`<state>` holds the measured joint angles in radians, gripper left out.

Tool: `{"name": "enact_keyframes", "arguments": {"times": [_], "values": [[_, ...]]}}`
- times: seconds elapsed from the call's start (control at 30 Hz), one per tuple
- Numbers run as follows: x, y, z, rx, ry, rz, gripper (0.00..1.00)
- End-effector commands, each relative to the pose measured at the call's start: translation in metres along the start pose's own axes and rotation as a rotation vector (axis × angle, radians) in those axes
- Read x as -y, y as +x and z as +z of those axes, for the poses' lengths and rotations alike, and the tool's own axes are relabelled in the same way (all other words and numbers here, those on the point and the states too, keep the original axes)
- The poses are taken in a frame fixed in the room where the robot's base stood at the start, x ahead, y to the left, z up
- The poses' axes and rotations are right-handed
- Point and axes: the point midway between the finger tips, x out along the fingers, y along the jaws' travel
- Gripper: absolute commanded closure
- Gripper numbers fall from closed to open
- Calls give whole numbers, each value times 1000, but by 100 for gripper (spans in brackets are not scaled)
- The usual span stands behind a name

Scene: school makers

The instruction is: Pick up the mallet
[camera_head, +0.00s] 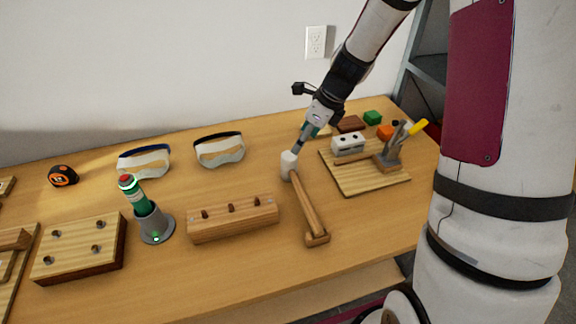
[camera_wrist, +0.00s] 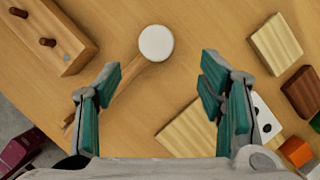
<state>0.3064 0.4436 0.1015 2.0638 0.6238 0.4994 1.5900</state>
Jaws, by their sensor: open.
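The mallet has a white head (camera_head: 288,163) and a wooden handle (camera_head: 308,207), and lies on the table right of the middle, its handle pointing toward the front. In the wrist view, its white head (camera_wrist: 156,43) is a round disc just beyond the fingertips, between their lines. The handle runs down and left there, partly hidden behind the left finger. My gripper (camera_head: 305,137) is just behind and above the mallet head in the head view. In the wrist view, my gripper (camera_wrist: 160,72) has its teal-padded fingers wide apart with nothing between them. I cannot tell the exact height gap.
A wooden board (camera_head: 372,182) with a white block and a tool holder lies to the right. Safety goggles (camera_head: 219,149) and a green bottle in a grey stand (camera_head: 154,226) are farther left.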

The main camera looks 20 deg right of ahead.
Motion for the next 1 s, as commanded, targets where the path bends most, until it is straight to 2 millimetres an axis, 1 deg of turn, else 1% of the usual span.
{"name": "enact_keyframes", "arguments": {"times": [0.17,0.3,0.4,0.5,0.73,1.0], "values": [[1,26,-1,0,21,5,37],[1,53,-1,0,20,4,37],[0,69,-1,0,18,4,37],[0,81,-1,0,17,3,37],[-1,95,0,0,16,3,37],[-5,132,1,0,16,3,37]]}}
